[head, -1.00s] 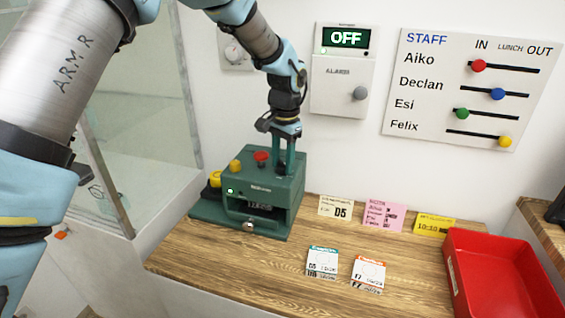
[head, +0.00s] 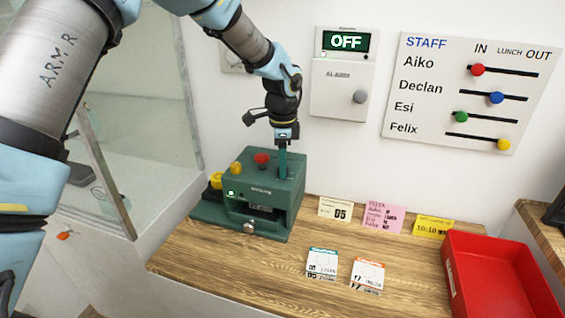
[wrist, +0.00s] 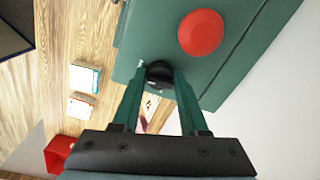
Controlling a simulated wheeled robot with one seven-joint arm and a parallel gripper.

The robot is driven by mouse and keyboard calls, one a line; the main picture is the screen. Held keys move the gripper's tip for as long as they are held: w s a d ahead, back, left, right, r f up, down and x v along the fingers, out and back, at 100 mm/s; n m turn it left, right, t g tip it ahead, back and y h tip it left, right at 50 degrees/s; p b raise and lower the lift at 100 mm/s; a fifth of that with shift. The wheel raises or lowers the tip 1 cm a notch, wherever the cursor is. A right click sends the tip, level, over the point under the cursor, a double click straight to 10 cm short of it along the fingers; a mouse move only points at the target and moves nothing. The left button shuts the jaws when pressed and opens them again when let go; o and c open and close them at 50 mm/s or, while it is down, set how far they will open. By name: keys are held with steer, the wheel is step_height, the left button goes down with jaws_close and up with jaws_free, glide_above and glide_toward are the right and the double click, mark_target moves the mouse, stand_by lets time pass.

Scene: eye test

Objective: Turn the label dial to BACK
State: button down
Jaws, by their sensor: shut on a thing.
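The green label machine (head: 262,185) stands at the back left of the wooden counter. In the wrist view, its black label dial (wrist: 160,73) sits on the top face, between my fingertips. My gripper (wrist: 159,78) is shut on the dial; in the head view my gripper (head: 283,172) points straight down at the machine's right side and hides the dial. The dial's pointer and any BACK marking cannot be made out. A red button (wrist: 201,32) is close to the dial and apart from my fingers; it also shows in the head view (head: 262,158).
A yellow knob (head: 236,167) is on the machine's left side. Two labels, one teal-edged (head: 322,263) and one orange-edged (head: 368,272), lie in front. A red tray (head: 456,275) is at right. An alarm box (head: 335,90) reading OFF hangs behind.

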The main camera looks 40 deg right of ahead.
steer(key=shift+s+m, duration=0.1)
steer(key=shift+m, duration=0.4)
steer(key=shift+c, duration=2.3)
jaws_free()
steer(key=shift+r, duration=0.1)
step_height(320, 180, up, 11)
steer(key=b, duration=0.2)
steer(key=shift+s+a+f+b, duration=0.2)
steer(key=shift+b, duration=0.2)
